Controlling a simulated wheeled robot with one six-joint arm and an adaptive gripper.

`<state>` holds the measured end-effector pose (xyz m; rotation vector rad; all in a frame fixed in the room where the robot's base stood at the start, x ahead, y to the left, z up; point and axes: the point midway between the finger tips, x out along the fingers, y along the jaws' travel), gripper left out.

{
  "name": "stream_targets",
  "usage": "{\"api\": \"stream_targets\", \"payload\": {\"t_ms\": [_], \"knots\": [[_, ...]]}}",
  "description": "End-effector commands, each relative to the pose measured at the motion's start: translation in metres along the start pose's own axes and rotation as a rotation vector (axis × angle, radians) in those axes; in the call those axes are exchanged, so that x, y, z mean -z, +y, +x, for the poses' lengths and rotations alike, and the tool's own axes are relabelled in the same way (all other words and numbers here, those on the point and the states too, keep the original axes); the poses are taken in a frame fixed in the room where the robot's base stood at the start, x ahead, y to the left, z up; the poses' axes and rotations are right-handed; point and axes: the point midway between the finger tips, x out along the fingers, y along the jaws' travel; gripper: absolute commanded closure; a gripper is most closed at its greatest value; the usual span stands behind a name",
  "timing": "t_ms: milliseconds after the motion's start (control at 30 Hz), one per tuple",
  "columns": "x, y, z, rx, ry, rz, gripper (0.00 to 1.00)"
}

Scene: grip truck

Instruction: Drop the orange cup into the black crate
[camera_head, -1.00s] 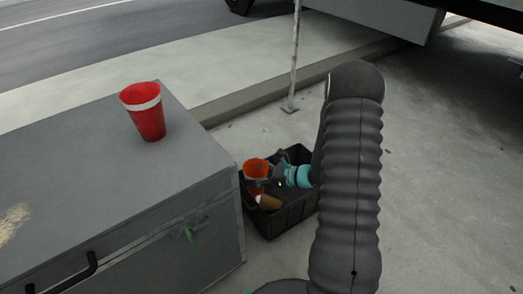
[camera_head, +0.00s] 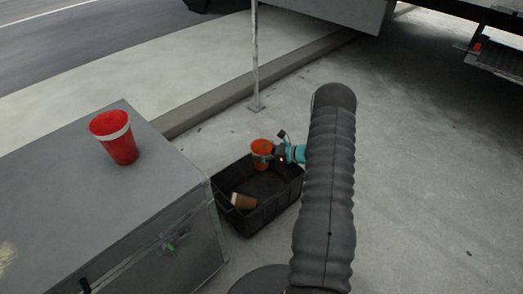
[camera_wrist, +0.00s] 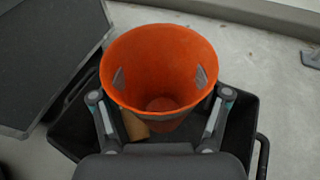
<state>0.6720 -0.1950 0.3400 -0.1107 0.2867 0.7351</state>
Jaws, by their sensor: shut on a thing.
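The orange cup (camera_head: 261,150) is held upright by my gripper (camera_head: 276,153), above the far part of the black crate (camera_head: 258,218). In the wrist view the orange cup (camera_wrist: 158,62) is seen from above, mouth up and empty, with a finger of my gripper (camera_wrist: 160,105) on each side. The gripper is shut on it. The black crate shows below the cup in the wrist view (camera_wrist: 75,142). A brown cup (camera_head: 243,201) lies on its side in the crate.
A red cup with a white band (camera_head: 115,137) stands on the grey box (camera_head: 90,190) left of the crate. A thin pole (camera_head: 255,60) rises behind the crate. A truck (camera_head: 490,45) stands at the upper right. The pavement right of my arm is clear.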

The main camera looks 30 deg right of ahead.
Motion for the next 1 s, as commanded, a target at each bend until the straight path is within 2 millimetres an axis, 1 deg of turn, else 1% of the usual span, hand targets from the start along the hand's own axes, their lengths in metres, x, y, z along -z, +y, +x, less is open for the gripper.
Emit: {"api": "stream_targets", "payload": {"t_ms": [33, 100, 300, 400, 500, 733, 767, 800, 833, 867, 1000], "knots": [[0.007, 0.000, 0.002, 0.000, 0.000, 0.001, 0.43], [0.015, 0.000, 0.005, 0.000, 0.000, 0.001, 0.43], [0.035, 0.000, 0.011, 0.000, 0.000, 0.000, 0.43], [0.042, 0.000, 0.013, 0.000, 0.000, 0.000, 0.43], [0.045, 0.000, 0.014, 0.000, -0.001, -0.001, 0.43], [0.045, 0.000, 0.014, 0.000, 0.000, -0.001, 0.43], [0.045, 0.000, 0.014, 0.000, 0.000, -0.001, 0.23], [0.045, 0.000, 0.014, 0.000, 0.000, -0.001, 0.13], [0.045, 0.000, 0.014, 0.000, 0.000, -0.001, 0.05], [0.045, 0.000, 0.014, 0.000, 0.000, -0.001, 0.00], [0.045, 0.000, 0.014, 0.000, 0.000, -0.001, 0.00]]}}
